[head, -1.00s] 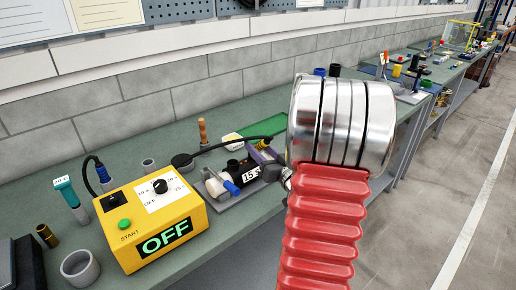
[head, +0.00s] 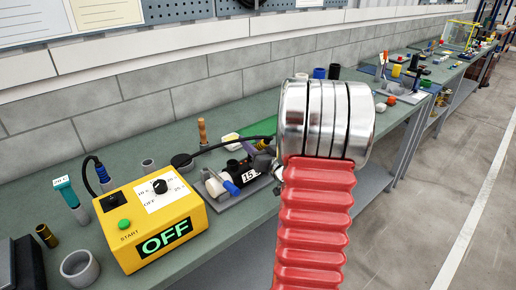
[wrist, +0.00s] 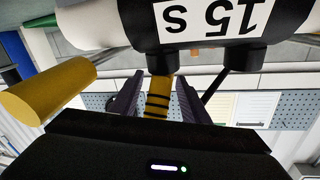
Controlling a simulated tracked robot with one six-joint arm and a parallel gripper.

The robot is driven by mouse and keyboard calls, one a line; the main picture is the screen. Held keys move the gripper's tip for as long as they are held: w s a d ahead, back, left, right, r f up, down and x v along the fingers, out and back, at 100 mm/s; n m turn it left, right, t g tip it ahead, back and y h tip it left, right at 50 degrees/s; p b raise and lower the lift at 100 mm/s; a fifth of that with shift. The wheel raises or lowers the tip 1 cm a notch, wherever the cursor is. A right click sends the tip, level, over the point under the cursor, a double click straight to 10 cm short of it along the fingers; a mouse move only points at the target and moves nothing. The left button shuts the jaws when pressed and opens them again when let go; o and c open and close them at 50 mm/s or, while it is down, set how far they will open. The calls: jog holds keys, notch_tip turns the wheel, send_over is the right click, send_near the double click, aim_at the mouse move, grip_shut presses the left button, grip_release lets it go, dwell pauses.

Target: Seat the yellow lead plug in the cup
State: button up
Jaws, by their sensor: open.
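The yellow lead plug (wrist: 157,98), a yellow shaft with black rings, shows in the wrist view with its end at the mouth of a black cup (wrist: 163,62). The cup is on the white-and-black body labelled 15 S (wrist: 215,18). How deep the plug sits in the cup cannot be told. My gripper (wrist: 160,80) is open, with one dark finger on each side of the plug and gaps between. In the head view the labelled body (head: 248,176) lies on a grey plate, with a small yellow part (head: 262,144) behind it.
A yellow control box (head: 165,222) reading OFF stands left of the labelled body. A black cable (head: 228,141) runs behind it to a round black part (head: 182,161). A large yellow cylinder (wrist: 45,92) is close on the left in the wrist view. A green tray (head: 265,130) lies behind.

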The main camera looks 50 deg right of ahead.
grip_shut()
dwell(0.3)
notch_tip(320, 180, up, 10)
dwell(0.9)
dwell(0.5)
